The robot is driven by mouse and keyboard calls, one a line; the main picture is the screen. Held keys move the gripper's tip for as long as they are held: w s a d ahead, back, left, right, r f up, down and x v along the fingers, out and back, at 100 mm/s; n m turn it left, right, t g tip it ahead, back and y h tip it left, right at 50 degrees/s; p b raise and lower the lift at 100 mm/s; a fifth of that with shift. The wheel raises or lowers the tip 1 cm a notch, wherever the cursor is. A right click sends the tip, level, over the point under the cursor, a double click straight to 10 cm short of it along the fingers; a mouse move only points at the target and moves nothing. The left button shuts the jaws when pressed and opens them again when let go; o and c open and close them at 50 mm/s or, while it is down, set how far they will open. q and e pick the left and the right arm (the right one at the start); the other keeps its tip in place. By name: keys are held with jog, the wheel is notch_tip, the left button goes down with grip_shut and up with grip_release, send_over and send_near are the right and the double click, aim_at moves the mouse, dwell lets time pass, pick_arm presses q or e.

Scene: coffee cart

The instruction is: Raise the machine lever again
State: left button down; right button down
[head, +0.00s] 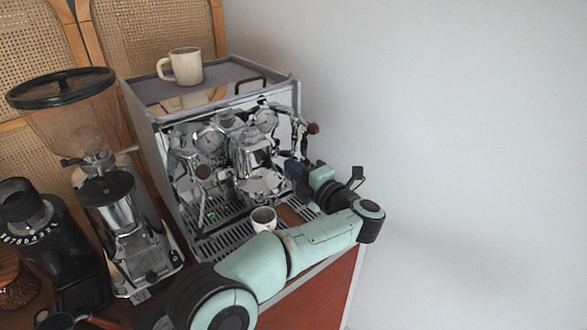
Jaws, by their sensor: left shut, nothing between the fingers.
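The espresso machine (166,155) is a chrome-fronted box with gauges, a group head (258,180) and wooden-tipped knobs, one at the front left (203,172) and one at the upper right (313,128). My left arm crosses the front from below and bends back towards the machine. My left gripper (294,168) is shut and empty, just right of the group head. The lever cannot be made out clearly among the chrome parts and my gripper; whether I touch it cannot be told. My right gripper is not in view.
A small white cup (263,219) stands on the drip tray (216,243), close behind my left forearm. A cream mug (186,66) stands on top of the machine. A coffee grinder (115,205) and a black grinder (45,240) stand at left. Free space lies right of the cart.

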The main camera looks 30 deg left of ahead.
pick_arm(q)
jog(key=s+f+b+v, duration=0.1)
jog(key=b+v, duration=0.2)
jog(key=v, duration=0.6)
jog(key=shift+s+b, duration=0.3)
jog(key=shift+b, duration=0.1)
jog(key=shift+f, duration=0.1)
dwell(0.4)
